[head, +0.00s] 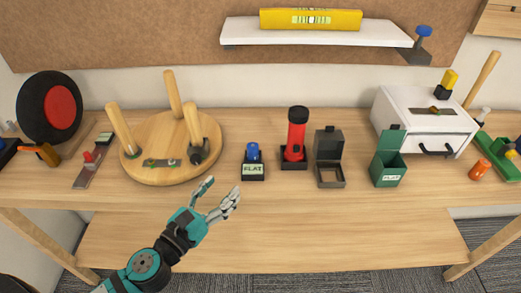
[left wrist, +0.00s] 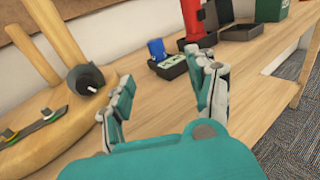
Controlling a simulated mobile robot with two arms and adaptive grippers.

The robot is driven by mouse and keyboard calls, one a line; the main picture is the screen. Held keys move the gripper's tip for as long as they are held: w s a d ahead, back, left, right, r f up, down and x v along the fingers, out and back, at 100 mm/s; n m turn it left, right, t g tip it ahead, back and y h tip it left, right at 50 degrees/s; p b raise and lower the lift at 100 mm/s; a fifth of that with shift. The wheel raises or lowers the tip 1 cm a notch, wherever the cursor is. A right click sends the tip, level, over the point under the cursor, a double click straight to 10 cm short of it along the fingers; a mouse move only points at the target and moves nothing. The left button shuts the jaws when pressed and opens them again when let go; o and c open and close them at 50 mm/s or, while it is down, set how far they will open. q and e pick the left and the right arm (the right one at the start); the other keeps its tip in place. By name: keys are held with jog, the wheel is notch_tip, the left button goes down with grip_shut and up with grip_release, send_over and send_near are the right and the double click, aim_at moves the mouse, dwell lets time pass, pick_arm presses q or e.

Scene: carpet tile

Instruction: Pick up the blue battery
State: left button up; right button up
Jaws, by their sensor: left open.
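The blue battery (head: 253,151) stands upright in a small dark holder (head: 253,172) labelled "FLAT", near the middle of the workbench. In the left wrist view the blue battery (left wrist: 157,50) shows ahead, between and beyond my fingers. My left gripper (head: 218,194) is open and empty, over the bench's front part, in front of and to the left of the holder. It also shows in the left wrist view (left wrist: 165,92) with its fingers spread apart. It is not touching the battery. My right gripper is not in view.
A round wooden stool top with upturned legs (head: 170,147) lies left of the battery. A red flashlight (head: 296,135) in a black base and an open black box (head: 329,155) stand close on the right. A green box (head: 388,167) stands farther right. The bench front is clear.

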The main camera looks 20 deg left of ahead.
aim_at(249, 153)
pick_arm(q)
jog(key=shift+w+d+r+p, duration=0.15)
jog(key=shift+w+r+p, duration=0.15)
jog(key=shift+w, duration=0.3)
jog(key=shift+w+d+r+p, duration=0.15)
jog(key=shift+w+p, duration=0.15)
jog(key=shift+w, duration=0.25)
jog(key=p+x, duration=0.1)
jog(key=x, duration=0.6)
jog(key=shift+w+f+p, duration=0.25)
jog(key=shift+w+p, duration=0.15)
jog(key=shift+w+d, duration=0.15)
jog(key=shift+w, duration=0.25)
jog(key=x, duration=0.5)
jog(key=shift+w+a+f+p, duration=0.1)
jog(key=shift+a+f+p, duration=0.15)
jog(key=shift+p, duration=0.15)
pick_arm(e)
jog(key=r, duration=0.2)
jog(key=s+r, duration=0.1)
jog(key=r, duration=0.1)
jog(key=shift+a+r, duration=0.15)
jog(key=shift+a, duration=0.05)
pick_arm(q)
jog(key=shift+c, duration=0.2)
jog(key=c, duration=1.1)
grip_shut()
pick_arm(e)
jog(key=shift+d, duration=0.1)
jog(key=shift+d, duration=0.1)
